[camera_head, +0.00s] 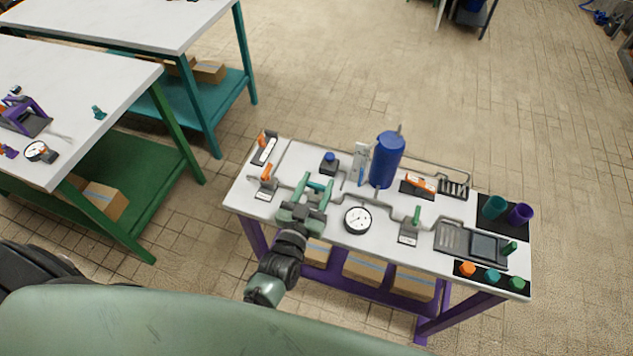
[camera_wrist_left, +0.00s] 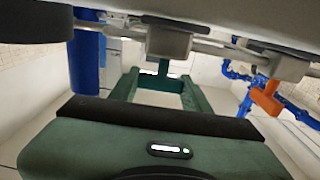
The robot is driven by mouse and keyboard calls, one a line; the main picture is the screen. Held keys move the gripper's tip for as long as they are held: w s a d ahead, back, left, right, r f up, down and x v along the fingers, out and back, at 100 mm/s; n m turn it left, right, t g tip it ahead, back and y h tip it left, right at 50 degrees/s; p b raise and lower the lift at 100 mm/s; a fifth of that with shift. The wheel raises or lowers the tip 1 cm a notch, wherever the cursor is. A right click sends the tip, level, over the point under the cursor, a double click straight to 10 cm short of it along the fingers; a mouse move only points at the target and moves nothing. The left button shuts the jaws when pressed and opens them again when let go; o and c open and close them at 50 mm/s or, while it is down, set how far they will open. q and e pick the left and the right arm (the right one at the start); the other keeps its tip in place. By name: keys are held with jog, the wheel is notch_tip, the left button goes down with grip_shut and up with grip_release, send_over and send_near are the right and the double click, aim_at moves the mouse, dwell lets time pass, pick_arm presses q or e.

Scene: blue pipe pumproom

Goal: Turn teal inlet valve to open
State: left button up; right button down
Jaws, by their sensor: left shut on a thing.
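The teal inlet valve (camera_head: 320,186) stands on the white bench, left of the blue tank. Its teal handle (camera_wrist_left: 163,67) shows in the left wrist view under a grey block, with a crossbar between my fingers. My left gripper (camera_head: 317,184) reaches over the bench from the front, and its two green fingers are closed on the teal handle. The fingers also show in the left wrist view (camera_wrist_left: 160,85). The fingers and wrist hide much of the valve body, so its exact angle is hard to tell. My right gripper is not in view.
A round gauge (camera_head: 357,219) sits just right of my left gripper. An orange-handled valve (camera_head: 265,175) stands close on its left. The blue tank (camera_head: 387,160) and grey pipes are behind. A green-handled valve (camera_head: 416,215) and a panel (camera_head: 484,246) are further right.

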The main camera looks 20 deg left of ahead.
pick_arm(q)
jog(key=shift+n+y, duration=0.3)
jog(key=shift+y, duration=0.2)
jog(key=o, duration=1.4)
jog(key=shift+c, duration=0.2)
jog(key=shift+s, duration=0.3)
jog(key=s+b, duration=0.1)
jog(key=s, duration=0.6)
jog(key=shift+s, duration=0.1)
